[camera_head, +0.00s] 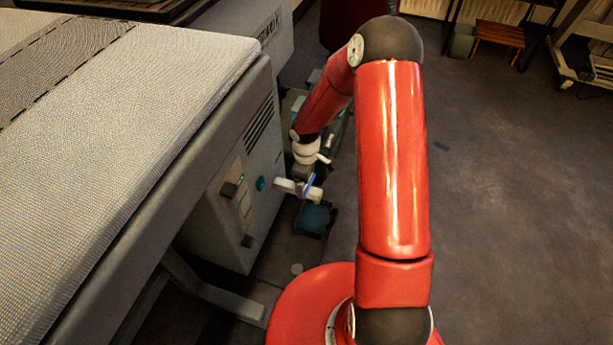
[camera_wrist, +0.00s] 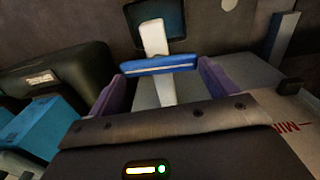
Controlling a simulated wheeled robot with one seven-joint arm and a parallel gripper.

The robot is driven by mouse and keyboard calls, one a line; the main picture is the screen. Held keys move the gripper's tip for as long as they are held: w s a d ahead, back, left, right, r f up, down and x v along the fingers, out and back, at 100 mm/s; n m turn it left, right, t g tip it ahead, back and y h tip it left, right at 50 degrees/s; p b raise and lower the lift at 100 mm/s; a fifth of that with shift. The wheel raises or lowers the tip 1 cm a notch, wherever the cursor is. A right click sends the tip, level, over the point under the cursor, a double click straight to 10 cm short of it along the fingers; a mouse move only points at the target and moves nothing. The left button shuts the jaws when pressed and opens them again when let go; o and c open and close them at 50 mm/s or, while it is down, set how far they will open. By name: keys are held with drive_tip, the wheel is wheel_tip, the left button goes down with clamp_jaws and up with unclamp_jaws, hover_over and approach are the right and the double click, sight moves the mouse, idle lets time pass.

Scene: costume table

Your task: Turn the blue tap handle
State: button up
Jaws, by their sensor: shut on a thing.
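The blue tap handle (camera_wrist: 160,65) is a flat blue bar lying across a white pipe (camera_wrist: 154,38) in the wrist view. My gripper (camera_wrist: 161,75) has its two purple-padded fingers at the two ends of the bar and is shut on it. In the head view the blue handle (camera_head: 308,185) is a small blue strip at the end of my red arm. The white pipe (camera_head: 285,186) there lies roughly level, beside the grey cabinet. My gripper (camera_head: 304,177) is small in that view, and its fingers are hard to make out.
The grey cabinet (camera_head: 215,215) and a table with a pale woven top (camera_head: 120,120) stand close on the left. A dark teal container (camera_head: 315,218) sits below the tap. A blue box (camera_wrist: 32,125) shows at left in the wrist view. The floor at right (camera_head: 510,200) is mostly clear.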

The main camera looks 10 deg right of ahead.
sight(310, 184)
drive_tip(key=shift+d+f, duration=0.45)
drive_tip(key=shift+f, duration=0.25)
drive_tip(key=o, duration=0.8)
drive_tip(key=shift+s+d, duration=0.1)
drive_tip(key=shift+s, duration=0.05)
drive_tip(key=shift+o, duration=0.2)
wheel_tip(310, 184, up, 9)
drive_tip(key=p, duration=0.2)
drive_tip(key=shift+r, duration=0.15)
